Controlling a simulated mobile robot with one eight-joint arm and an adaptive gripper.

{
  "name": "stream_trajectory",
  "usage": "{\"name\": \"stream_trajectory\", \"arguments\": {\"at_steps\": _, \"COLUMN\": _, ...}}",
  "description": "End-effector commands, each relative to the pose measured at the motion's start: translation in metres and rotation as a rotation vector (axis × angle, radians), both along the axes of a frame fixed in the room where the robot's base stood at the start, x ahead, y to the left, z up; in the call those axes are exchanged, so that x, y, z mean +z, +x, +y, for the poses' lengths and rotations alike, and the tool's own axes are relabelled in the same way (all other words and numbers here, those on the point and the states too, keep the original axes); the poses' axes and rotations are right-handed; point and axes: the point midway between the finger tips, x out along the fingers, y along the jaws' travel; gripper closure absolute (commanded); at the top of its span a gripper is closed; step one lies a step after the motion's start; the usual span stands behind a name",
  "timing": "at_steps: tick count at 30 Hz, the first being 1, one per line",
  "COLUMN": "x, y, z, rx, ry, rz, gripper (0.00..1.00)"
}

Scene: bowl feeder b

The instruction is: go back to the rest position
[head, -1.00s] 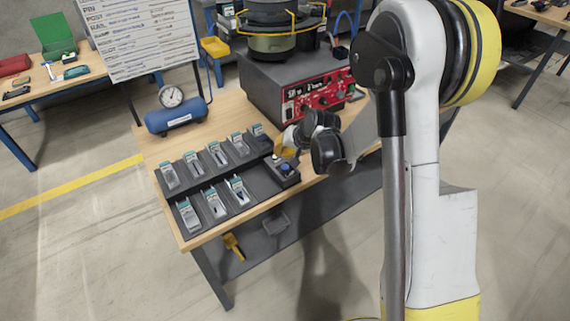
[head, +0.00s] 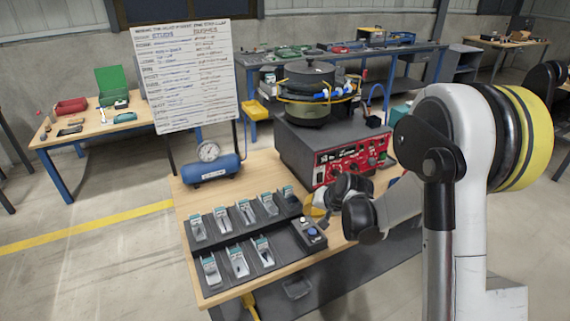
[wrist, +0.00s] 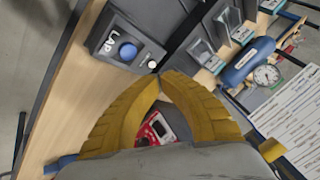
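My gripper (wrist: 159,75) shows in the wrist view as two yellow fingers that arch together, their tips meeting with nothing held between them. In the head view only a bit of yellow finger shows, because my dark wrist hides most of it. The gripper is over the wooden workbench (head: 285,165), close to a dark box with a blue button (head: 308,233). In the wrist view this box (wrist: 128,50) lies just beyond the fingertips, at upper left. I cannot tell the exact height of the fingers above the bench.
The bowl feeder (head: 312,100) stands on a grey cabinet with a red control panel (head: 352,158), close behind my wrist. Several small bins (head: 238,262) sit in the black rack. A blue tank with a gauge (head: 210,170) and a whiteboard (head: 187,70) stand at the left. Open floor lies front left.

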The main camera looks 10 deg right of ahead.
Motion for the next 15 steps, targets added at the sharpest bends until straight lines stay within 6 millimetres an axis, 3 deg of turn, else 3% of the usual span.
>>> {"name": "stream_trajectory", "arguments": {"at_steps": 4, "x": 0.015, "y": -0.007, "z": 0.001, "rx": 0.006, "ry": -0.014, "rz": -0.002, "gripper": 1.00}}
{"name": "stream_trajectory", "arguments": {"at_steps": 8, "x": 0.055, "y": -0.031, "z": 0.003, "rx": 0.027, "ry": -0.059, "rz": -0.008, "gripper": 1.00}}
{"name": "stream_trajectory", "arguments": {"at_steps": 15, "x": 0.134, "y": -0.109, "z": 0.005, "rx": 0.083, "ry": -0.182, "rz": -0.027, "gripper": 1.00}}
